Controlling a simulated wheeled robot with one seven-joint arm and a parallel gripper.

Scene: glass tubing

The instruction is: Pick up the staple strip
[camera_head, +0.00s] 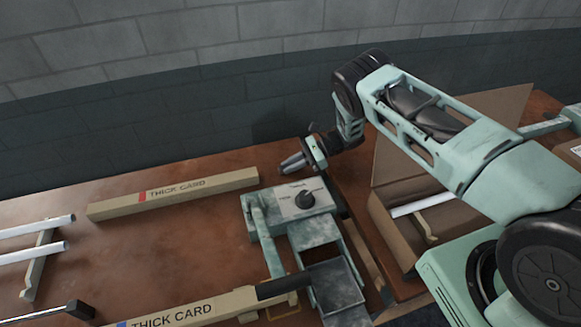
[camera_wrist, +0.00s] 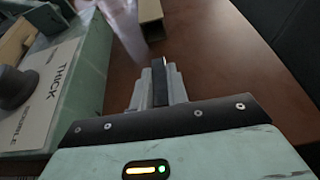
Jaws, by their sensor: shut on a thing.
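My gripper (camera_wrist: 159,84) is shut on a thin dark piece, which I take to be the staple strip (camera_wrist: 160,88). Only a narrow dark edge of it shows between the two grey fingers in the wrist view. In the head view my gripper (camera_head: 286,165) hangs above the back of the table, just behind the pale green machine (camera_head: 276,206). The strip cannot be made out there. The machine has a dark dial and a plate with lettering, also seen at the left of the wrist view.
A long beige THICK CARD bar (camera_head: 173,193) lies left of the machine, and another (camera_head: 180,317) lies in front. White tubes (camera_head: 38,226) rest on a support at far left. An open cardboard box (camera_head: 397,227) stands right. Brown table (camera_head: 120,245) is bare between the bars.

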